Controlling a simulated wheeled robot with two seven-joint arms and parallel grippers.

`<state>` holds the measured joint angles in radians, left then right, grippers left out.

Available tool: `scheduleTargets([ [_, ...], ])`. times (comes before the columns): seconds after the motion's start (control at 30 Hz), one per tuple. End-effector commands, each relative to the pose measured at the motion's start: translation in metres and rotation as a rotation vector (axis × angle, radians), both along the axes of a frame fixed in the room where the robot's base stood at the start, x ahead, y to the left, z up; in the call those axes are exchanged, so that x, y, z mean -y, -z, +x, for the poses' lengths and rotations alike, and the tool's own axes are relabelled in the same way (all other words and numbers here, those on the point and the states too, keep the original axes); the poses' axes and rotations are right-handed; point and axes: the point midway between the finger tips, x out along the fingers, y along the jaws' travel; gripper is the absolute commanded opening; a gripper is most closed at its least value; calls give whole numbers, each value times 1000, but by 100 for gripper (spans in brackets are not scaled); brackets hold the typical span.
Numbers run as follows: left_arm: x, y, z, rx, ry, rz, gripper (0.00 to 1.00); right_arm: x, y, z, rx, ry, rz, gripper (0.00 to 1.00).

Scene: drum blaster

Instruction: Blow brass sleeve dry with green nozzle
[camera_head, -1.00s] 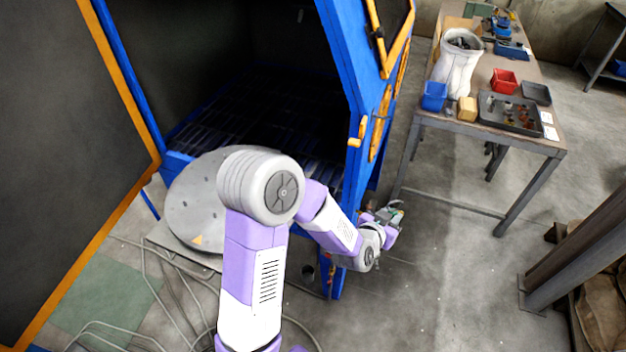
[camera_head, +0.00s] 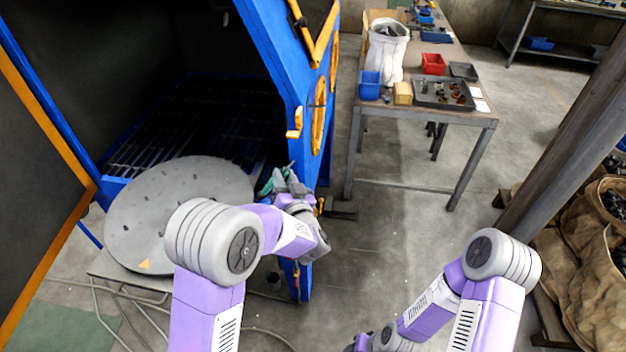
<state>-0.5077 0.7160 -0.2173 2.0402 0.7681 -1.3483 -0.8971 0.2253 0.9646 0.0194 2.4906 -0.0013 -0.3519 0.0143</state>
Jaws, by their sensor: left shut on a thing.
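My left gripper (camera_head: 284,184) is beside the blue cabinet's front post, right of the round grey turntable (camera_head: 150,235). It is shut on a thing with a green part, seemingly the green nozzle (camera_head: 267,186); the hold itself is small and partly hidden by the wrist. I cannot make out a brass sleeve for sure. Small brownish and grey parts lie in the dark tray (camera_head: 424,103) on the workbench. My right arm comes in at the lower right, and its gripper is below the picture's edge.
The blue blast cabinet (camera_head: 275,60) stands open on the left, with a slatted floor. Brown sacks (camera_head: 600,290) and a steel post are at right. The middle floor is clear.

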Motion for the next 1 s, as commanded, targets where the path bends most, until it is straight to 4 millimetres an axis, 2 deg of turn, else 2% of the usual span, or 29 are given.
scheduleTargets([
  [0.03, 13, -6, -1, 26, -26, 48, 0, 0, 6, 0, 0, 0, 0, 48],
  [0.17, 36, -27, -9, 70, -127, 183, 0, 0, 14, 0, 0, -1, 0, 48],
  [0.3, 62, -50, -27, 105, -243, 303, 0, 0, 22, 0, 0, -1, 0, 48],
  [0.5, 80, -67, -45, 120, -337, 379, 0, 0, 27, 0, 0, -1, 0, 48],
  [0.67, 75, -64, -47, 120, -355, 390, 0, 0, 33, 0, 0, -1, 0, 48],
  [1.0, 43, -41, -44, 119, -352, 388, 0, 0, 58, 0, 0, -1, 0, 48],
])
